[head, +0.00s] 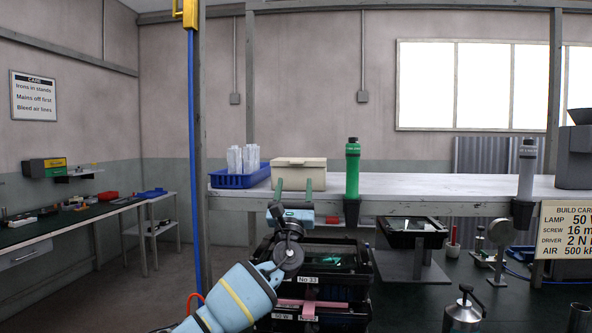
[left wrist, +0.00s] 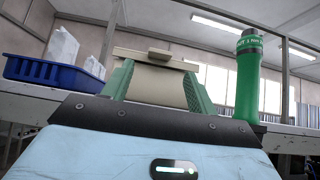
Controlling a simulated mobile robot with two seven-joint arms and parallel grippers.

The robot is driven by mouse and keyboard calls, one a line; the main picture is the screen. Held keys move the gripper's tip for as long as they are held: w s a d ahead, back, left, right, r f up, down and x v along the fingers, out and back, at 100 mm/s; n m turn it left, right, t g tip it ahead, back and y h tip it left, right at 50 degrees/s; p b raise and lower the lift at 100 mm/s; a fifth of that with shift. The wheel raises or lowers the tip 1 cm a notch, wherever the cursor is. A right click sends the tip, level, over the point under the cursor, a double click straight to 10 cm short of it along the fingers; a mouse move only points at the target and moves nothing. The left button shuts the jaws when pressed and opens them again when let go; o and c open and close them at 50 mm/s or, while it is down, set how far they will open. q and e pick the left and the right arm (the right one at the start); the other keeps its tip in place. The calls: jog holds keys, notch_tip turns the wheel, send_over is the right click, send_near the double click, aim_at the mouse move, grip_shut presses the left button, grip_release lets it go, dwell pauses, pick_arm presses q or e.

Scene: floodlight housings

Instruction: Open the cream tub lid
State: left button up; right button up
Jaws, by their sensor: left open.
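The cream tub (head: 299,179) stands on the white shelf, its lid (head: 299,162) down on top. In the left wrist view the tub (left wrist: 155,86) shows between my fingers, and the lid (left wrist: 155,60) has a small raised tab at its front edge. My left gripper (head: 295,187) is open in front of the tub, with its two green fingers pointing up at it, one toward each side. In the left wrist view my left gripper (left wrist: 158,85) appears below the lid. I cannot tell whether the fingers touch the tub. My right gripper is not in view.
A blue basket (head: 238,178) with white items stands left of the tub. A green bottle-shaped tool (head: 352,168) stands close on the right. The shelf (head: 430,187) is clear further right. Black bins (head: 330,262) are stacked below, near my left arm.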

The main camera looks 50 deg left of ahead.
aim_at(297, 164)
pick_arm(q)
jog(key=shift+x, duration=3.2)
grip_shut()
